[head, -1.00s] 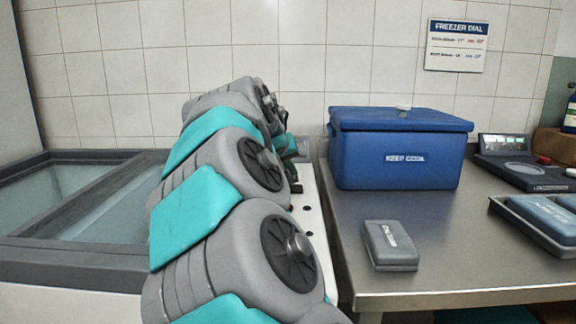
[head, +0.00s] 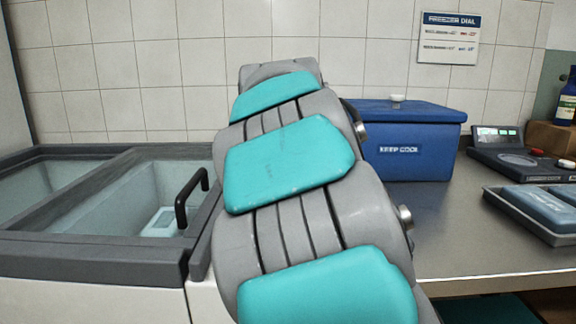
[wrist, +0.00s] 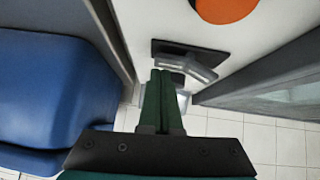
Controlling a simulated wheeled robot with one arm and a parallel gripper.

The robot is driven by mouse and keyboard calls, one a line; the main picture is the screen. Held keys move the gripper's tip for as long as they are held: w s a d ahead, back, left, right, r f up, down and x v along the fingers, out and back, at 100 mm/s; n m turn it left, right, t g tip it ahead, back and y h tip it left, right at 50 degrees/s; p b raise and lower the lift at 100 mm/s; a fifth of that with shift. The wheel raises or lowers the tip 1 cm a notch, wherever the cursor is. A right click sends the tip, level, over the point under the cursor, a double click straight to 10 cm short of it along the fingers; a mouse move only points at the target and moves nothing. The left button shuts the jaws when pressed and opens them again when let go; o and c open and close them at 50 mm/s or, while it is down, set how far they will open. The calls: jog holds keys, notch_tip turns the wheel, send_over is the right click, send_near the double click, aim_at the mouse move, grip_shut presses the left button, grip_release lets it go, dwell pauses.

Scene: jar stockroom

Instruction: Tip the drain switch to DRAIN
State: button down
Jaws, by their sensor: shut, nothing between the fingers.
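In the wrist view the green fingers of my gripper (wrist: 164,76) are shut with nothing between them. Their tips are at a switch-like fitting, a light grey bar (wrist: 188,65) on a dark plate (wrist: 172,46) set in a white panel. The tips overlap the near edge of the fitting. I cannot tell if they touch it, and no label shows which way it is tipped. In the head view my arm hides the gripper and the switch.
An orange disc (wrist: 224,6) is on the same white panel. A blue cooler (head: 412,148) stands on the steel counter (head: 455,240). The chest freezer (head: 95,255) with a black handle (head: 184,200) is at left. A tray (head: 545,222) and a scale (head: 510,158) are at right.

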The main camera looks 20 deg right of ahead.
jog(key=shift+a, duration=0.1)
jog(key=shift+w+a+r, duration=0.25)
jog(key=shift+w+a, duration=0.05)
jog(key=shift+a, duration=0.3)
jog(key=shift+s+r, duration=0.1)
jog(key=v, duration=0.7)
jog(key=shift+s+a+r, duration=0.15)
jog(key=shift+s+a, duration=0.05)
dwell(0.3)
